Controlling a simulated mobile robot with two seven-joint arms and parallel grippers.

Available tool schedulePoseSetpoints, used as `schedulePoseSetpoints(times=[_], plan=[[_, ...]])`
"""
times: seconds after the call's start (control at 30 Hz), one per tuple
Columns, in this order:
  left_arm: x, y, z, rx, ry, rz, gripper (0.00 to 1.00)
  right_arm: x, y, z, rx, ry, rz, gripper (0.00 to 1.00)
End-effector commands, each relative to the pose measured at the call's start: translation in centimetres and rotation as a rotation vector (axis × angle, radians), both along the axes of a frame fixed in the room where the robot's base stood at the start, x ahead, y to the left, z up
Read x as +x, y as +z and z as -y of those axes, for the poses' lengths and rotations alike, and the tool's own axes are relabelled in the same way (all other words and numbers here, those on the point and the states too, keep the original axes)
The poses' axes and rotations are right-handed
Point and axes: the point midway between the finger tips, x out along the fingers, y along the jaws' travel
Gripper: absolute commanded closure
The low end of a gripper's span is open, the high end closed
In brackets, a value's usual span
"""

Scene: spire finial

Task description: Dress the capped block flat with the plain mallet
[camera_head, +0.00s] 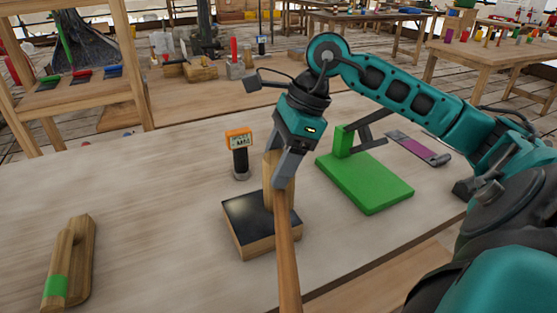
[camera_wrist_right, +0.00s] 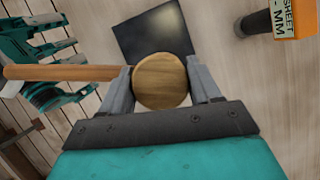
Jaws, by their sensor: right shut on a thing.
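The capped block (camera_head: 258,243) is a pale wooden block with a dark, shiny top, lying on the bench; the dark top also shows in the right wrist view (camera_wrist_right: 152,32). My right gripper (camera_head: 279,168) is shut on the plain wooden mallet (camera_head: 287,255), fingers either side of its round head (camera_wrist_right: 160,80). The head stands upright over the block's right part, and its lower end looks at or just above the dark top; I cannot tell whether they touch. The handle points toward me. My left gripper is not in view.
An orange-topped gauge (camera_head: 239,152) stands just behind the block. A green stand (camera_head: 370,183) lies close on the right, with a purple-grey strip (camera_head: 418,149) beyond it. The bench between the banded mallet and the block is clear.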

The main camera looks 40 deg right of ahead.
Motion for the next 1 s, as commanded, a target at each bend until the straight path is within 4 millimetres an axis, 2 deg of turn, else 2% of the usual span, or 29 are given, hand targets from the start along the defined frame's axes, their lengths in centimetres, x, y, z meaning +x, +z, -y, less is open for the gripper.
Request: schedulePoseSetpoints(times=[0.1, 0.47, 0.83, 1.0], plan=[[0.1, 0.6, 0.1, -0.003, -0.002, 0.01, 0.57, 0.0, 0.2, 0.0, 0.001, 0.001, -0.002, 0.8], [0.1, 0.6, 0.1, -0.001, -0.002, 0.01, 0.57, 0.0, 0.3, 0.0, 0.001, 0.001, -0.002, 0.8], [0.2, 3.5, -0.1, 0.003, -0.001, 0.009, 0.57, 0.0, 4.1, 0.0, 0.0, 0.0, -0.001, 0.8], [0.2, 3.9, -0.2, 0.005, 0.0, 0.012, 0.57, 0.0, 4.5, 0.0, 0.001, 0.001, -0.002, 0.8]])
